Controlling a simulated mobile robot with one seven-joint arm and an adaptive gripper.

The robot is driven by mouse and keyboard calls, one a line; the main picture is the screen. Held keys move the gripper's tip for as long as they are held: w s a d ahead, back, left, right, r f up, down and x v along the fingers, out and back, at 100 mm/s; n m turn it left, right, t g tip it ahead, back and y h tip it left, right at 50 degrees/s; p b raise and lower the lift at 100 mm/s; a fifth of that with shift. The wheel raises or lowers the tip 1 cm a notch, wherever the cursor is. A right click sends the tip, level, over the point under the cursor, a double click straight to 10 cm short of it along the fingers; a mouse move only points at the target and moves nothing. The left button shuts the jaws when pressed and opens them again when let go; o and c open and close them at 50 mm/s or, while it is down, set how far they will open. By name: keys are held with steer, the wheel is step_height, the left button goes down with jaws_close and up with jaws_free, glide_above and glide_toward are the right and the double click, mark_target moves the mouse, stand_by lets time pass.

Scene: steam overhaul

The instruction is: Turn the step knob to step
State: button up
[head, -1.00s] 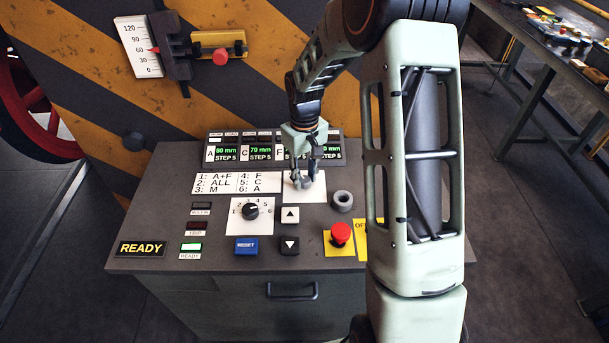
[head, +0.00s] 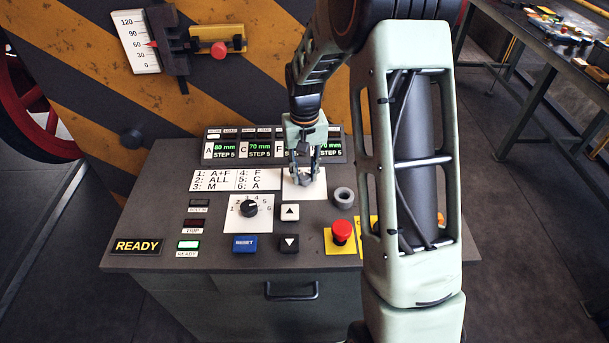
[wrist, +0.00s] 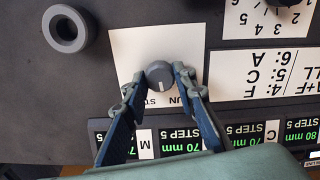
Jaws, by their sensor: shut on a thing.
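The step knob (wrist: 160,74) is a small round grey knob on a white plate (wrist: 123,45). The wrist view shows the panel upside down. A short white mark on the knob points down in that view, between the partly hidden letters "ST" and "UN". My gripper (wrist: 156,82) is shut on the knob, one finger on each side. In the head view my gripper (head: 303,178) reaches down to the plate (head: 318,188) and mostly covers the knob.
A grey ring (head: 343,198) stands close to the knob's plate. A numbered selector knob (head: 249,209), up and down buttons (head: 290,212), a blue RESET button (head: 245,243) and a red mushroom button (head: 342,231) are nearer the front. Displays (head: 225,150) line the back and read STEP 5.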

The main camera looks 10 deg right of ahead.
mark_target(304, 176)
steer(key=m+b, duration=0.1)
steer(key=m, duration=0.2)
steer(key=shift+m, duration=2.2)
steer(key=o, duration=1.2)
steer(key=shift+c, duration=0.2)
step_height(304, 176, up, 12)
steer(key=shift+b, duration=0.35)
